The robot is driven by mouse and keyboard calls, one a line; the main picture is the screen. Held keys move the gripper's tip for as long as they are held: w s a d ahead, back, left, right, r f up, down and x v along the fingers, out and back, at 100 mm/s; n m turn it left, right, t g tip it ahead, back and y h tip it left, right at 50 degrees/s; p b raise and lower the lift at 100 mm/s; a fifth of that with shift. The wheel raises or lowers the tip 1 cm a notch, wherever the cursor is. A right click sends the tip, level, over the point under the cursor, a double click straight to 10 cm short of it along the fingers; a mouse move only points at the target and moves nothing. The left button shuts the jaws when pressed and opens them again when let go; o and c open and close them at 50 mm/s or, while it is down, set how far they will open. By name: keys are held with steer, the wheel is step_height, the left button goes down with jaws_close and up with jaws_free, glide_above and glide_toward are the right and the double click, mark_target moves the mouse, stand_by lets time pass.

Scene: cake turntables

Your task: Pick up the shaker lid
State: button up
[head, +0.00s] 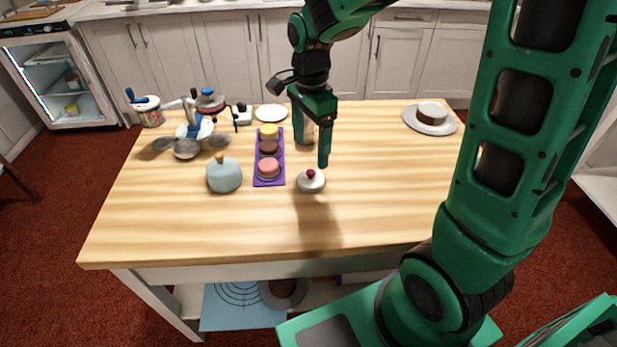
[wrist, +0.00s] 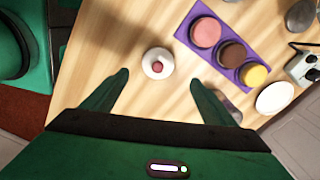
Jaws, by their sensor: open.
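In the wrist view this white piece (wrist: 148,66) lies just beyond and between my fingertips. My gripper (head: 311,154) is open and empty, pointing down above the table. Its two fingers also show in the wrist view (wrist: 159,78), spread apart. A greyish upright object (head: 309,133), possibly the shaker, stands partly hidden behind my gripper; it also shows beside the right finger (wrist: 229,99).
A purple tray (head: 262,182) holds pink, brown and yellow round cakes. A pale blue jar (head: 224,176) stands left of it. Utensils and turntables crowd the back left. A white plate (head: 271,113) lies behind; a cake stand (head: 448,127) is far right. The table's front is clear.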

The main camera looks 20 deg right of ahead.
mark_target(312, 171)
steer(key=f, duration=0.9)
steer(key=shift+s+d+f, duration=0.15)
steer(key=shift+d+f, duration=0.05)
steer(key=shift+f, duration=0.2)
steer(key=c, duration=1.1)
